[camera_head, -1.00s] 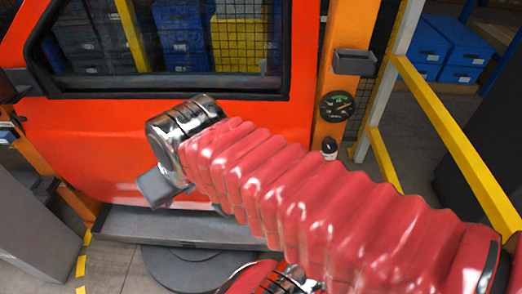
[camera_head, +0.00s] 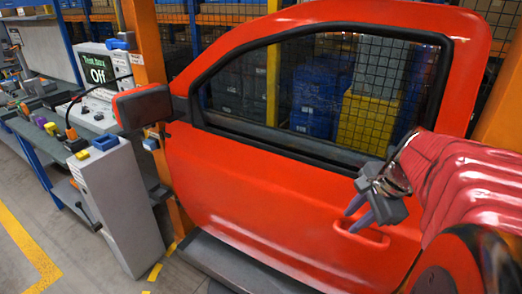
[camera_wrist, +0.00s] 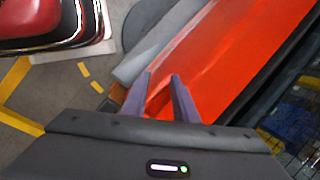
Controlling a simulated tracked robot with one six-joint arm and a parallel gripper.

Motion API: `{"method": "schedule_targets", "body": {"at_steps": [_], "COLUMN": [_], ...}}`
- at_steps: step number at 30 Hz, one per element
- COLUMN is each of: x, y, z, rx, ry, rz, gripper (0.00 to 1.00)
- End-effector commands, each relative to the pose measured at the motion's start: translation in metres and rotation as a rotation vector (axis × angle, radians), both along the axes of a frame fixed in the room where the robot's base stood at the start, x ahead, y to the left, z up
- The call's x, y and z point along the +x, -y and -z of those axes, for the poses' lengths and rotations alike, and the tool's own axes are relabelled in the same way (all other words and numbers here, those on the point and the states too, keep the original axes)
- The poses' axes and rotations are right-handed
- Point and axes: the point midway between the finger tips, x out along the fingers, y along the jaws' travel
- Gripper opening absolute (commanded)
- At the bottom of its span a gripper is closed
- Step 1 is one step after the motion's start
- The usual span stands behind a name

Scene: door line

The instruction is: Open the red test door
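The red test door (camera_head: 250,185) stands in the middle of the head view, with a black-framed window and a mirror on its left. Its red handle (camera_head: 372,238) is low on the right side. My gripper (camera_head: 356,214) is just in front of the handle, with its fingers pointing down and left at it. In the wrist view my gripper (camera_wrist: 161,80) has its two fingers apart, with red door surface (camera_wrist: 215,70) ahead and between them. I cannot tell whether the fingers touch the handle. The door's right edge is partly hidden by my arm.
A grey cabinet (camera_head: 118,200) stands left of the door, beside a test box (camera_head: 98,68) whose screen reads "Test box Off". A workbench (camera_head: 45,150) is further left. A grey sill (camera_head: 225,262) runs below the door. Floor with yellow lines (camera_head: 28,245) is clear at lower left.

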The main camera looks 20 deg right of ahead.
Motion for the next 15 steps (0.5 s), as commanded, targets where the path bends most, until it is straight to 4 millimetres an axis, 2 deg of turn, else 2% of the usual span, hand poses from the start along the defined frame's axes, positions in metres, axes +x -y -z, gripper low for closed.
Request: {"method": "schedule_targets", "body": {"at_steps": [1, 3, 9, 15], "x": [-0.004, -0.009, -0.027, -0.037], "y": [0.017, 0.038, 0.089, 0.11], "z": [0.004, 0.008, 0.019, 0.024], "rx": [0.035, 0.087, 0.213, 0.269], "ry": [-0.003, -0.003, 0.005, 0.011], "rz": [0.082, 0.195, 0.473, 0.589], "gripper": [0.26, 0.26, 0.26, 0.26]}}
